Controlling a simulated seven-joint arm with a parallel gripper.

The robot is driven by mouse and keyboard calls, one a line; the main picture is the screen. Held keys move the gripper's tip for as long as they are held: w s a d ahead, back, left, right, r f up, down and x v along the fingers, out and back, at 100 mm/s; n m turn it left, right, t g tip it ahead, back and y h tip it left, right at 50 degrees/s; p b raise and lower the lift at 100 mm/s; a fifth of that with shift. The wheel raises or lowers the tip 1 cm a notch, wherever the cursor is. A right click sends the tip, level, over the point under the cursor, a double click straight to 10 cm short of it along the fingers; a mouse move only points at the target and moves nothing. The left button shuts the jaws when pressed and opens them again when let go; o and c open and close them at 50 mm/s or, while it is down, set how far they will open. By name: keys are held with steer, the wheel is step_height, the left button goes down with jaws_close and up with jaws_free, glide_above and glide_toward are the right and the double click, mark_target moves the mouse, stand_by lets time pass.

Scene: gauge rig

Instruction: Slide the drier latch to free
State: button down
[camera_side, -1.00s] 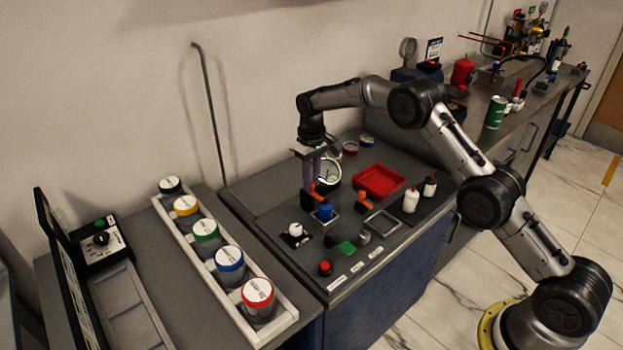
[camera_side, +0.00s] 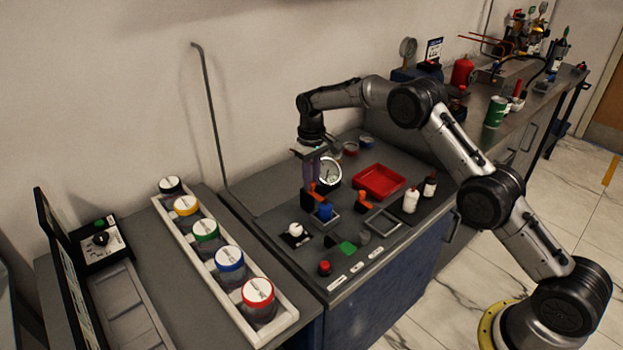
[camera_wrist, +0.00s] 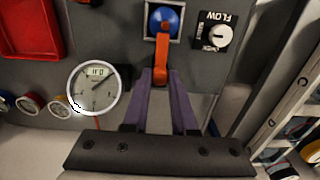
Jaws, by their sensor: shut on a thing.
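My gripper (camera_wrist: 161,78) has purple fingers, and in the wrist view their tips are closed on an orange lever (camera_wrist: 161,52). The lever runs to a blue round cap (camera_wrist: 164,20) set in a grey square frame. In the side view my gripper (camera_side: 311,187) points down at the orange lever (camera_side: 316,195), just behind the blue cap (camera_side: 325,211). No part is legibly marked as the drier latch. The fingers hide part of the lever.
A round dial gauge (camera_wrist: 95,88) stands close beside the fingers, and a FLOW knob (camera_wrist: 217,36) is on the other side. A red tray (camera_side: 379,181) and white bottle (camera_side: 410,201) are to the right. A rack of jars (camera_side: 281,322) is at left.

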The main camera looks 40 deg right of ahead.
steer(key=shift+w, duration=0.1)
stand_by(0.4)
steer(key=shift+w+r, duration=0.1)
steer(key=shift+w, duration=1.15)
steer(key=c, duration=0.7)
jaws_free()
step_height(320, 180, up, 14)
steer(key=shift+f, duration=0.2)
